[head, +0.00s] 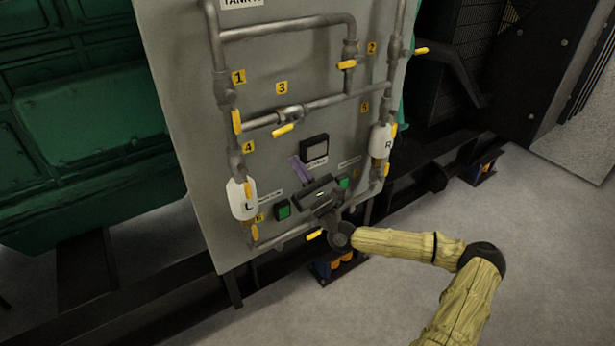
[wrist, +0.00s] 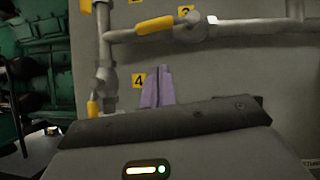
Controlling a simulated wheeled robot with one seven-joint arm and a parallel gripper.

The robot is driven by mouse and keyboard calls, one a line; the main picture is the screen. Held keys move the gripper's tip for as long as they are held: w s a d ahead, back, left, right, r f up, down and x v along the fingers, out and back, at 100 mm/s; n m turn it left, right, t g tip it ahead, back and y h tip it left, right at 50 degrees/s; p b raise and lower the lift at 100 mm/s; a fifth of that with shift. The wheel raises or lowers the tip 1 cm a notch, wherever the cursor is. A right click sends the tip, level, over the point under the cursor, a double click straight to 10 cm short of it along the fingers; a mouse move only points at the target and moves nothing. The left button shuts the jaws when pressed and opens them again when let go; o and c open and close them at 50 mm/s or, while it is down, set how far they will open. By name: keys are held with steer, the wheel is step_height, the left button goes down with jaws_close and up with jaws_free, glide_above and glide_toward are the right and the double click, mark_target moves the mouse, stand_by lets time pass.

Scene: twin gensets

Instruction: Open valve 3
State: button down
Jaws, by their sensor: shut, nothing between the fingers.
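Valve 3 sits on the horizontal pipe in the middle of the grey panel, under a yellow label 3 (head: 282,88). Its yellow handle (head: 284,130) stands off the pipe and runs roughly parallel to it. In the wrist view the valve 3 handle (wrist: 155,25) is at the top, pointing left from the valve body (wrist: 193,24). My gripper (head: 299,167) has purple fingers and is in front of the panel, below valve 3 and apart from its handle. The fingers also show in the wrist view (wrist: 158,87), shut and empty, pointing up below the handle.
Valve 1's yellow handle (head: 236,121) and valve 4's label (head: 248,147) are to the left. A white L filter (head: 241,198) and R filter (head: 381,139) flank the panel. A dark display (head: 314,149) is beside my fingers. Grey floor (head: 400,285) is open in front.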

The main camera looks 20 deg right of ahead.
mark_target(288, 127)
steer(key=r, duration=0.1)
steer(key=w+a+r+p, duration=0.1)
steer(key=r, duration=0.1)
steer(key=w+r+p, duration=0.1)
steer(key=r, duration=0.1)
steer(key=shift+w+a+r, duration=0.1)
steer(key=shift+w+a, duration=0.05)
steer(key=shift+a, duration=0.15)
